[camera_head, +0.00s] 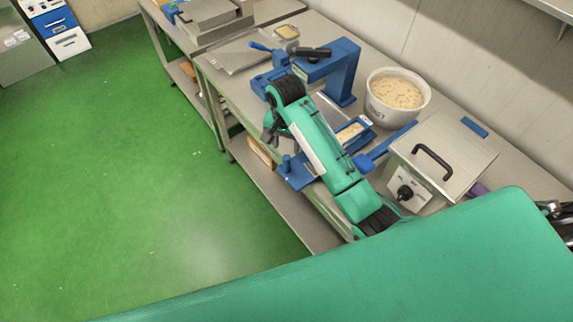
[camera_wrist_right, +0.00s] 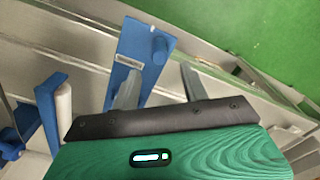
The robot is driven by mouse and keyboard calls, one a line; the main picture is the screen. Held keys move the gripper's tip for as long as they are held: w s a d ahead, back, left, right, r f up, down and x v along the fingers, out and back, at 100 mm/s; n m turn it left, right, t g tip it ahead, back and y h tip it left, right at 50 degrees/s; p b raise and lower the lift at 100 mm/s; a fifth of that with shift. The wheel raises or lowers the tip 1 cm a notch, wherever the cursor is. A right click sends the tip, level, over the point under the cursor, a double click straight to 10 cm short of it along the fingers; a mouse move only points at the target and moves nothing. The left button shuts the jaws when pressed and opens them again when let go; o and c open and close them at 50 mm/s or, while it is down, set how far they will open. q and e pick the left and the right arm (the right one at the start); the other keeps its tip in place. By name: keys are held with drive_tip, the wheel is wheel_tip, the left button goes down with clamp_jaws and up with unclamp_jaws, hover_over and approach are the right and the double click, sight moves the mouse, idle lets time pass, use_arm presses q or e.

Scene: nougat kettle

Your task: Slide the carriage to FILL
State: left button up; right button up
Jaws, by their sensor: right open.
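A blue plate with an upright round knob (camera_head: 287,165), which looks like part of the carriage, is at the front edge of the bench in the head view. It also shows in the right wrist view as a blue plate (camera_wrist_right: 133,45) with a small label too blurred to read. My right gripper (camera_wrist_right: 160,88) is open, its two grey fingers apart and the knob beyond them, with nothing between the fingertips. In the head view my right gripper (camera_head: 268,132) is left of and behind the knob. My left gripper is not in view.
A blue press frame (camera_head: 335,70) stands behind my right arm. A white bucket of nougat (camera_head: 394,98) and a steel box with a black handle (camera_head: 440,155) stand to the right. A flat metal tray (camera_head: 236,58) lies at left. Green floor is clear in front.

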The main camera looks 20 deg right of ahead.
sight(287, 163)
wheel_tip(287, 163, down, 9)
drive_tip(key=shift+p, duration=1.25)
drive_tip(key=shift+f, duration=0.45)
clamp_jaws()
